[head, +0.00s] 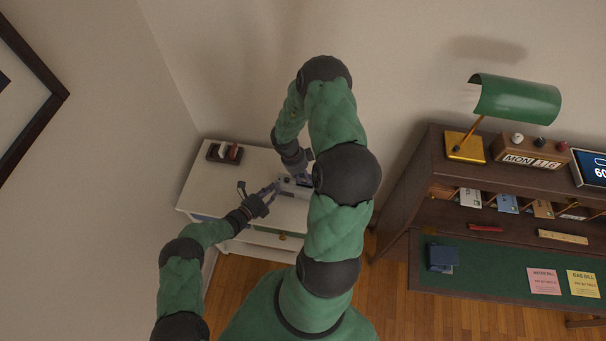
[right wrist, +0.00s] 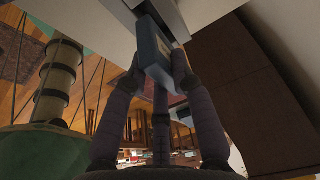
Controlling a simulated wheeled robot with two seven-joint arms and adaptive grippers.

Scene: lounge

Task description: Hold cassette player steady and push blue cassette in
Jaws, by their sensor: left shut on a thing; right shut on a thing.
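The cassette player (head: 291,187), small and greyish, lies on the white cabinet top (head: 196,188) in the head view, partly hidden by my arms. My left gripper (head: 272,189) is shut on its left side. My right gripper (head: 303,174) is above the player, mostly hidden by my right arm. In the right wrist view my right gripper (right wrist: 157,78) is shut on the blue cassette (right wrist: 151,48), which sits between both fingertips. The cassette's far end is close to a grey edge (right wrist: 168,14), likely the player; I cannot tell whether it is inside.
A dark rack (head: 224,152) with several small items stands at the cabinet's back left. A dark wooden desk (head: 438,160) with a green lamp (head: 515,100) stands to the right. Bare cabinet top lies left of the player. Walls close in behind and left.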

